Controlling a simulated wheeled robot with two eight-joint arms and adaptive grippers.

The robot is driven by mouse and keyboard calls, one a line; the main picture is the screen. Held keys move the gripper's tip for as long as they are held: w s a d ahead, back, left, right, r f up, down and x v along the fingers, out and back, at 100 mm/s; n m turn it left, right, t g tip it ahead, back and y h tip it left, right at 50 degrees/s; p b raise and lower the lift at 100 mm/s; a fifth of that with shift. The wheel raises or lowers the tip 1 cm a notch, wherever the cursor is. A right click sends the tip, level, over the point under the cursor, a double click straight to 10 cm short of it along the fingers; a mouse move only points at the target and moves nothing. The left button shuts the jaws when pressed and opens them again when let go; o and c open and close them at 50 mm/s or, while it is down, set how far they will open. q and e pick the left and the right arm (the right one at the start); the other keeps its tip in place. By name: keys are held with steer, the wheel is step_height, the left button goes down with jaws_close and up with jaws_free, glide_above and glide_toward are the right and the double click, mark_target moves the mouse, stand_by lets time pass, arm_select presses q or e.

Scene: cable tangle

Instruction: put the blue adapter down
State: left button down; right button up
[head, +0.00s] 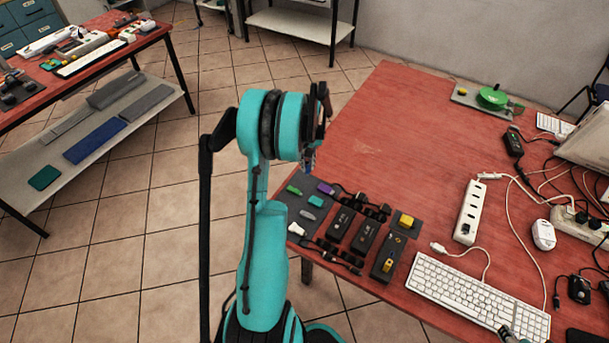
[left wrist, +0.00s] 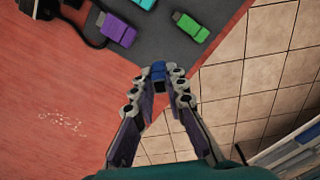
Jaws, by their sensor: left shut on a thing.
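My left gripper (head: 312,160) is shut on the small blue adapter (left wrist: 158,70), which shows between the fingertips in the left wrist view. In the head view the arm and gripper mostly hide it. The gripper (left wrist: 158,82) is near the table's left edge, by the corner of a dark grey mat (left wrist: 165,48). I cannot tell the gap between adapter and mat. On the mat lie a purple adapter (left wrist: 118,30), a green one (left wrist: 190,27) and a teal one (head: 316,201). What seems to be the tip of my right gripper (head: 512,335) shows at the bottom edge, its jaws unclear.
The red table (head: 400,120) has clear room behind the mat. Black boxes (head: 366,236), a white keyboard (head: 478,293), a white power strip (head: 469,211) and loose cables lie to the right. A green round object (head: 491,97) stands at the back. Tiled floor lies beyond the left edge.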

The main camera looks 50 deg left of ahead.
arm_select(q)
steer(key=shift+s+a+f, duration=0.15)
steer(key=shift+a+f, duration=0.25)
steer(key=shift+a, duration=0.1)
step_height(320, 180, down, 4)
steer(key=shift+r+b, duration=0.25)
steer(key=shift+b, duration=0.6)
steer(key=shift+f, duration=0.2)
steer(key=shift+f, duration=0.15)
steer(key=c, duration=1.5)
jaws_free()
steer(key=shift+c, duration=0.2)
